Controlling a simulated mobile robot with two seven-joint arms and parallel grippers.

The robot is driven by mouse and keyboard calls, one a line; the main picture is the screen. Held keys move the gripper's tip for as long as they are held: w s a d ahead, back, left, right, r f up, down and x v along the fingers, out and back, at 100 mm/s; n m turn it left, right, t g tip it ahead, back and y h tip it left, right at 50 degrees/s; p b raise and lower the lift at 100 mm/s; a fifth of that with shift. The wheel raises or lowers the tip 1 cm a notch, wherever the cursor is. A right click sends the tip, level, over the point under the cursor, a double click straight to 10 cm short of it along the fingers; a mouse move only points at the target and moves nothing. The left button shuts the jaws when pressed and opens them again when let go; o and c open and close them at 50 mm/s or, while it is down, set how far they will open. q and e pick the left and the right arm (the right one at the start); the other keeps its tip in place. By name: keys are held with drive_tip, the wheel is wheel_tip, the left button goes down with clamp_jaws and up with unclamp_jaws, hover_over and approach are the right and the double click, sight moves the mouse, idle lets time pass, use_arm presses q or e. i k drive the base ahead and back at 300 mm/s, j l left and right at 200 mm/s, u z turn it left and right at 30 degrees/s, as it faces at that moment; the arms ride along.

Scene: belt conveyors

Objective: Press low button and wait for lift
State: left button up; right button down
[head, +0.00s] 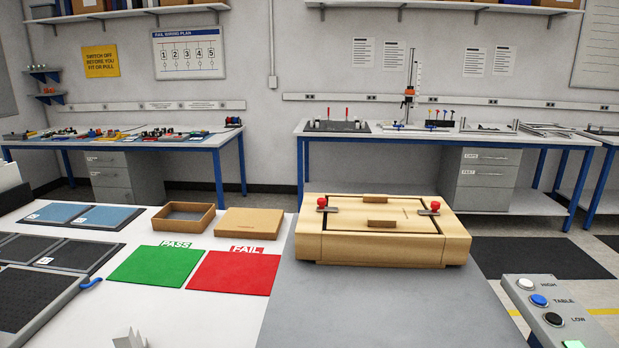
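A grey button panel (528,309) stands at the lower right. Its black button (553,319) is beside the label LOW. Above it are a blue button (538,300) marked TABLE and a white button (525,283) marked HIGH. A green patch (574,344) shows below, cut by the frame edge. A light wooden box (383,250) with two red knobs on top rests on a grey surface (375,310) in front of me. I cannot tell whether this surface is the lift. Neither gripper can be made out, and nothing visible touches the buttons.
Left of the grey surface, a white table (215,318) bears a green PASS mat (155,266), a red FAIL mat (234,272), a cardboard tray (183,217) and its lid-like box (249,223). A small grey angled piece (130,340) shows at the bottom edge. Workbenches line the back wall.

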sight(555, 319)
drive_tip(key=z, duration=1.45)
